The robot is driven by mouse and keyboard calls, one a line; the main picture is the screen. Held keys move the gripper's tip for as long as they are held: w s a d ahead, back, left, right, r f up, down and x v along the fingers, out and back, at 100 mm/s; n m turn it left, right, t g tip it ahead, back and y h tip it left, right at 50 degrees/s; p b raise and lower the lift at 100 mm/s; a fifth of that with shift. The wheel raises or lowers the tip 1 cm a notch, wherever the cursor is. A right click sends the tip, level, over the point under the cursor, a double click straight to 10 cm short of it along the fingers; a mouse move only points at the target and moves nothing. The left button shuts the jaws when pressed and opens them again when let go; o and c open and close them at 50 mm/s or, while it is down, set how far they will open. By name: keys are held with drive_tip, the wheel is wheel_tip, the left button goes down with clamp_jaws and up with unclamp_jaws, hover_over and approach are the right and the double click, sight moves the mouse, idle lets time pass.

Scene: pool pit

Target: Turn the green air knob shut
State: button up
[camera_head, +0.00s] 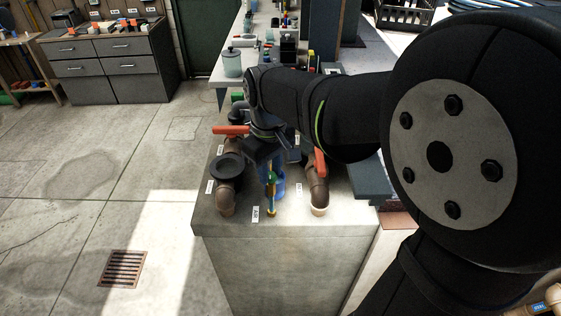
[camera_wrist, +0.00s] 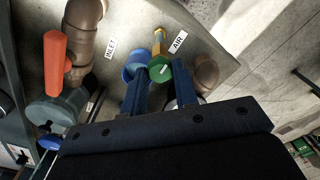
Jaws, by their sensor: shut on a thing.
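The green air knob (camera_wrist: 160,69) sits on a thin brass stem, beside the label reading AIR (camera_wrist: 178,41). In the wrist view, my gripper (camera_wrist: 159,74) has its two blue fingers on either side of the knob, shut on it. In the head view, my gripper (camera_head: 272,169) reaches down to the brass air fitting (camera_head: 271,196) at the front of the concrete block. The knob is small and partly hidden by the fingers there.
Brown pipes with orange handles stand close on both sides: a left handle (camera_head: 231,130) and a right handle (camera_head: 320,163). A black round part (camera_head: 226,168) is left of my gripper. The concrete block (camera_head: 285,240) has a bare front edge. The floor to the left is open.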

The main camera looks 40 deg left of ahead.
sight(270, 174)
idle(0.4)
drive_tip(key=o, duration=1)
wheel_tip(270, 174, up, 18)
drive_tip(key=shift+f, duration=0.25)
drive_tip(key=shift+f, duration=0.1)
wheel_tip(270, 174, down, 17)
drive_tip(key=shift+f, duration=0.15)
idle(0.4)
